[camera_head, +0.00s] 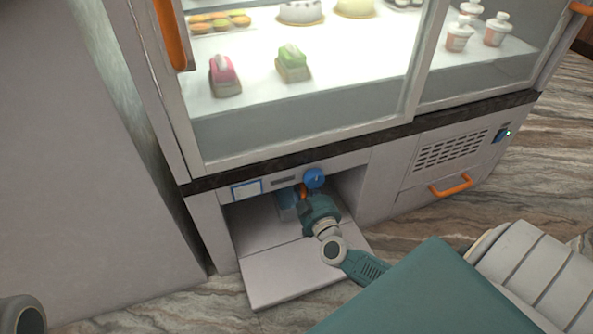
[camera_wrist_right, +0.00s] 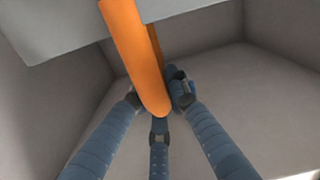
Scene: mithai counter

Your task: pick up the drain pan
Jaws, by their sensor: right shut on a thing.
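My right gripper (camera_head: 300,192) reaches into the open low compartment under the glass display counter. In the right wrist view its blue-grey fingers (camera_wrist_right: 160,103) are closed around an orange handle (camera_wrist_right: 138,55). The handle also shows as a small orange patch in the head view (camera_head: 302,190). A pale grey slab (camera_wrist_right: 200,8) crosses the top of the wrist view by the handle; I cannot tell whether it is the drain pan or the cabinet. The pan's body is not clearly seen, and my gripper and the cabinet front hide much of the compartment.
The compartment's flap (camera_head: 295,275) lies folded down in front. A blue knob (camera_head: 314,178) sits at the opening's top edge. A vented panel with an orange handle (camera_head: 452,186) is to the right. The glass case above holds sweets and boxes. A grey wall (camera_head: 80,150) stands left.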

